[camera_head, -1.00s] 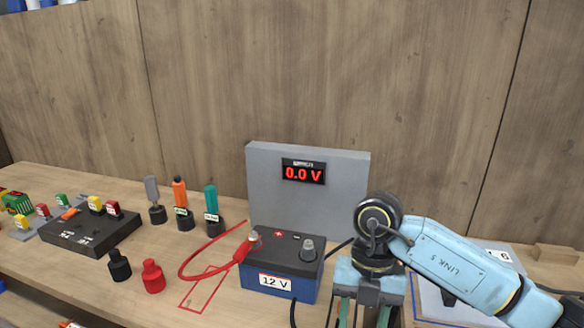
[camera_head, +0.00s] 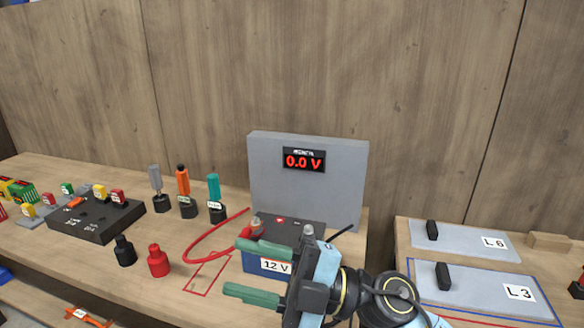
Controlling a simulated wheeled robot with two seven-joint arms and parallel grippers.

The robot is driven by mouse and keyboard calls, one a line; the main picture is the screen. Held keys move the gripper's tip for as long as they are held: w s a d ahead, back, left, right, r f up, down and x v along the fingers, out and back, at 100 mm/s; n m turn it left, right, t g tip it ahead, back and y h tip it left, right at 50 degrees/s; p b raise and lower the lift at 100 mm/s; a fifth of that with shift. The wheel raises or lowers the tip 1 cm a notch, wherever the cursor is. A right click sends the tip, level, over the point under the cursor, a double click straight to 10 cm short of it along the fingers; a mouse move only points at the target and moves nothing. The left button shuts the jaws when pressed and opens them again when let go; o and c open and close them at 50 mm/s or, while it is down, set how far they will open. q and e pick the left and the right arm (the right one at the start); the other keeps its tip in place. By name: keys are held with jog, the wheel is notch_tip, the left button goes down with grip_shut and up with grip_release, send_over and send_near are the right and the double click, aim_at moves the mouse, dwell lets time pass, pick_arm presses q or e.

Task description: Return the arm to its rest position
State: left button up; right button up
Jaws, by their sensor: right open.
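My right gripper (camera_head: 232,266) is open and empty. Its two green fingers point left and stand apart, in front of the 12 V battery (camera_head: 290,231). The right arm (camera_head: 392,298) comes in from the bottom, right of the battery. The gripper hides the lower front of the battery and part of its right side. My left gripper is not in view.
A red cable (camera_head: 205,242) runs to the battery's left terminal. A grey panel (camera_head: 335,185) behind reads 0.0 V. Black (camera_head: 124,252) and red (camera_head: 158,262) caps stand left. Panels L6 (camera_head: 455,238) and L3 (camera_head: 485,288) lie right.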

jog(key=w+d+f+m+t+h, duration=0.2)
jog(key=w+d+m+t+h, duration=0.2)
jog(key=d+m+t+h, duration=0.55)
jog(key=w+d+f+m+t+h, duration=0.2)
jog(key=w+d+m+t+h, duration=0.3)
jog(key=m+t, duration=0.7)
jog(key=s+d+f+m+g+h, duration=0.5)
jog(key=d+f+m+g+h, duration=0.35)
jog(key=f, duration=0.45)
jog(key=s+d+f+n+g+y, duration=0.1)
jog(key=s+d+f+g, duration=0.1)
jog(key=s+f+g, duration=0.6)
jog(key=s+d+f+g+y, duration=0.15)
jog(key=s+f, duration=0.25)
jog(key=s, duration=0.7)
notch_tip(320, 180, down, 26)
jog(key=s+g, duration=0.3)
jog(key=s+d+f, duration=0.2)
jog(key=s+f, duration=0.5)
jog(key=s, duration=0.1)
jog(key=s+d+f+n, duration=0.1)
jog(key=s+f, duration=0.6)
jog(key=s, duration=0.1)
jog(key=shift+d+f+g+h+b, duration=0.25)
jog(key=shift+d+g+h+b, duration=0.1)
jog(key=shift+b, duration=0.05)
